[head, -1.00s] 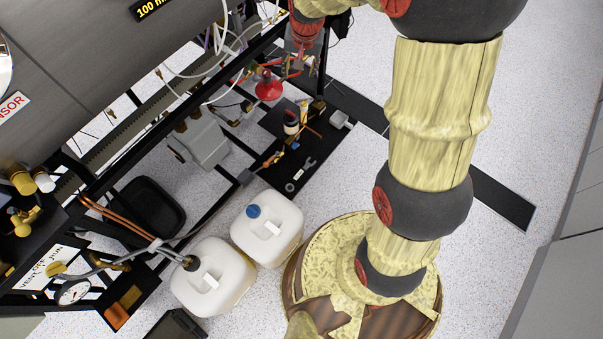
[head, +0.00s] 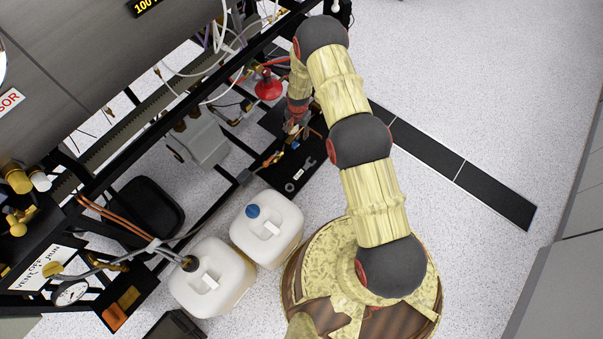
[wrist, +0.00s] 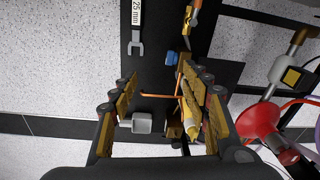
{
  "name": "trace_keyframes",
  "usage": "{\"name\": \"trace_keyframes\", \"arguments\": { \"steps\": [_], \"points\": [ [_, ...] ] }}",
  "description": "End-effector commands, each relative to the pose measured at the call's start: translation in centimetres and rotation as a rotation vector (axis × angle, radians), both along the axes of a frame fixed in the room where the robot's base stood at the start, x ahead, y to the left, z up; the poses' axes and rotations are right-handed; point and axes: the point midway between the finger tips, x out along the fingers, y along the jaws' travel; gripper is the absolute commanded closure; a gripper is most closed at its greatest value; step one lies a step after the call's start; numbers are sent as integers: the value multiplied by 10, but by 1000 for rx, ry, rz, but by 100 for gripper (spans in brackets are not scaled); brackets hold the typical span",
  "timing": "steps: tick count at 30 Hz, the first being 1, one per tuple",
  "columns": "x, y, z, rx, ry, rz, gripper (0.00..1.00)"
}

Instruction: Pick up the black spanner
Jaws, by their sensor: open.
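A grey spanner with a white "25 mm" label (wrist: 136,40) lies on the black shelf (wrist: 160,60), at the top of the wrist view, its open jaw towards my gripper. It also shows in the head view (head: 304,170), on the shelf beyond the white jugs. I see no clearly black spanner. My gripper (wrist: 160,88) is open above the shelf, with the spanner off beyond its left finger. In the head view my gripper (head: 294,128) is small and partly lost against the dark shelf. A thin orange rod (wrist: 155,95) shows between the fingers.
A yellow-orange item (wrist: 190,115) is partly behind the right finger. A red conical part (wrist: 258,125) stands at right. Black frame rails (head: 150,140) run alongside the shelf.

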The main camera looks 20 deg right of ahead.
Motion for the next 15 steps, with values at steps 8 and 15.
{"name": "trace_keyframes", "arguments": {
  "steps": [8, 15],
  "points": [
    [-48, -1, -130, 5, 54, -97, 53],
    [-74, -1, -180, 6, 71, -140, 53]
  ]
}}
